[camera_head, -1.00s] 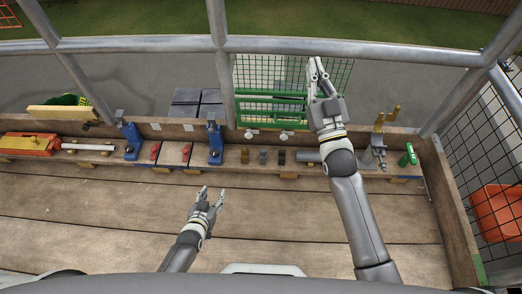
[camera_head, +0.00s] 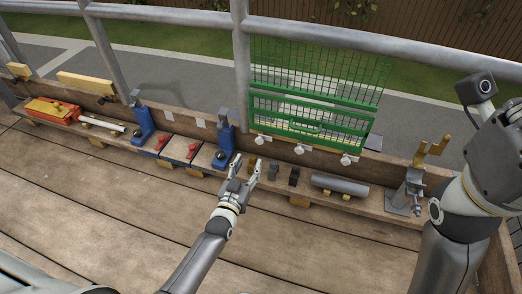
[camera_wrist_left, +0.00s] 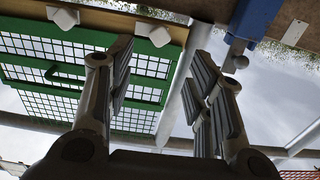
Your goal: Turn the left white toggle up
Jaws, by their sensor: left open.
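Three white toggles sit in a row on the plank below the green mesh gate (camera_head: 312,115). The left white toggle (camera_head: 262,139) is nearest the blue clamp; its exact turn is too small to tell. The middle toggle (camera_head: 301,149) and right toggle (camera_head: 347,159) are beside it. My left gripper (camera_head: 249,170) is open and empty, a little below the left toggle in the head view and apart from it. In the left wrist view, the left toggle (camera_wrist_left: 160,36) shows between the open fingers, beyond them, and another toggle (camera_wrist_left: 63,16) is farther left.
A blue clamp (camera_head: 226,146) stands left of the gripper. Small dark blocks (camera_head: 294,175) and a grey tube (camera_head: 340,186) lie on the shelf to its right. My right arm (camera_head: 455,225) fills the right edge. The wooden floor in front is clear.

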